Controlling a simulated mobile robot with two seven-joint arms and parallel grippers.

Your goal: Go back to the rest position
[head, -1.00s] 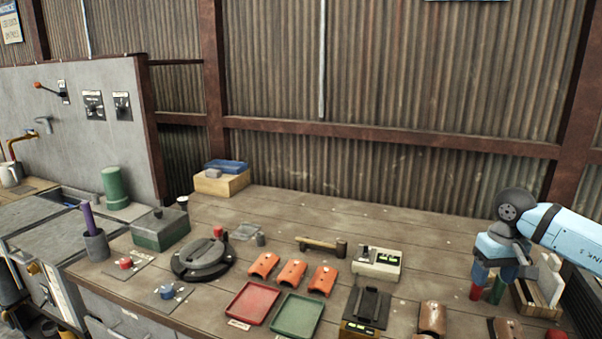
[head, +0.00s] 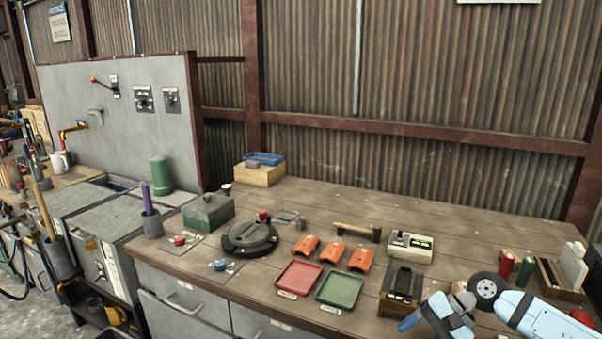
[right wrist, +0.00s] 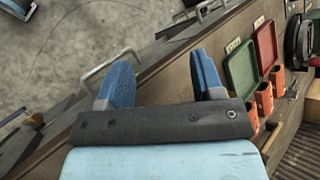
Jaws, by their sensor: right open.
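My right gripper (head: 408,322) hangs low at the front edge of the workbench in the head view, bent down from the blue forearm at the lower right. In the right wrist view its two blue fingers (right wrist: 163,82) are spread apart with nothing between them. Beyond the fingers are the bench's front edge, drawer fronts and grey floor. My left gripper is in neither current view.
The wooden bench (head: 470,228) holds a red tray (head: 299,277), a green tray (head: 340,290), orange curved pieces (head: 332,251), a hammer (head: 357,231), a black round fixture (head: 250,236) and a dark boxed device (head: 402,287) close to my right gripper. The bench's back right is clear.

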